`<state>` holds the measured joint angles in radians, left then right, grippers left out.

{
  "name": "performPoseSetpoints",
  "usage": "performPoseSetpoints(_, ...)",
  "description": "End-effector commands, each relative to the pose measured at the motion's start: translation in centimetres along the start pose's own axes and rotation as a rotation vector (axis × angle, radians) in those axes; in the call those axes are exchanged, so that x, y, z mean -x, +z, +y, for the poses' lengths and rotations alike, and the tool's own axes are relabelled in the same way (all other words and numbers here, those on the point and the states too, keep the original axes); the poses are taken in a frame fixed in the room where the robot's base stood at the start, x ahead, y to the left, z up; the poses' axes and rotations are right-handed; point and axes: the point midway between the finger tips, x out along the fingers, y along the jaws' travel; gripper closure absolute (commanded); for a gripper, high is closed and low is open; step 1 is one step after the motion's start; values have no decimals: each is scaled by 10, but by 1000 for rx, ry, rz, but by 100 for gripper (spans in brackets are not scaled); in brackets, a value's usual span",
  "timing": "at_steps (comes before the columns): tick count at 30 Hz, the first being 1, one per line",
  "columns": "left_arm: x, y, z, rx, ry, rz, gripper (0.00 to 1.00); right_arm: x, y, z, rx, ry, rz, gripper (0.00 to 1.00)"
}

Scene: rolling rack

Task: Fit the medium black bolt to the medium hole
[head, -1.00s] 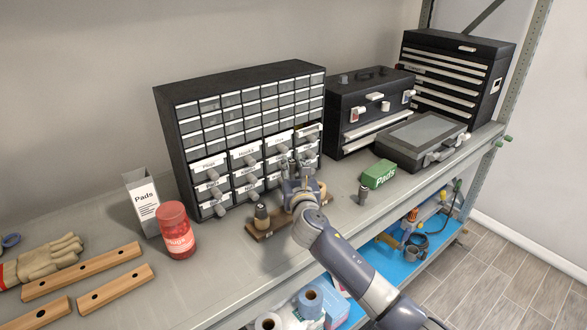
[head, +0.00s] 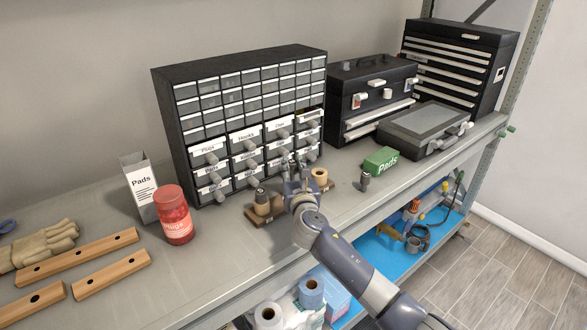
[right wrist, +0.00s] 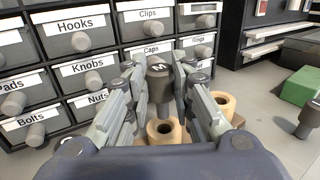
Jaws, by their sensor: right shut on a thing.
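My right gripper (head: 290,166) is shut on a dark grey bolt (right wrist: 160,82), held upright between the fingers. In the right wrist view the bolt's lower end is over the middle wooden ring (right wrist: 164,131), with the ring's hole partly showing. I cannot tell whether its tip is inside the hole. The wooden base (head: 252,219) carries this ring, a left ring (head: 262,208) with a dark bolt (head: 261,195) standing in it, and an empty right ring (head: 320,174). My left gripper is out of view.
The drawer cabinet (head: 172,110) is close behind the base.

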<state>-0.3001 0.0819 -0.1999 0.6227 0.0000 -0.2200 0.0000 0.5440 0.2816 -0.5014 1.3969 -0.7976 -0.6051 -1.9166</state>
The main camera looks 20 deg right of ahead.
Motion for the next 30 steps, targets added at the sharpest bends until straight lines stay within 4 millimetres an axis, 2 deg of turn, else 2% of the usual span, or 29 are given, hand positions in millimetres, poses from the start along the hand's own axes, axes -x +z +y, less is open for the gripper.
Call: performPoseSetpoints(30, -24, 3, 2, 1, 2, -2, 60, 0, -31, 0, 0, 0, 0, 100)
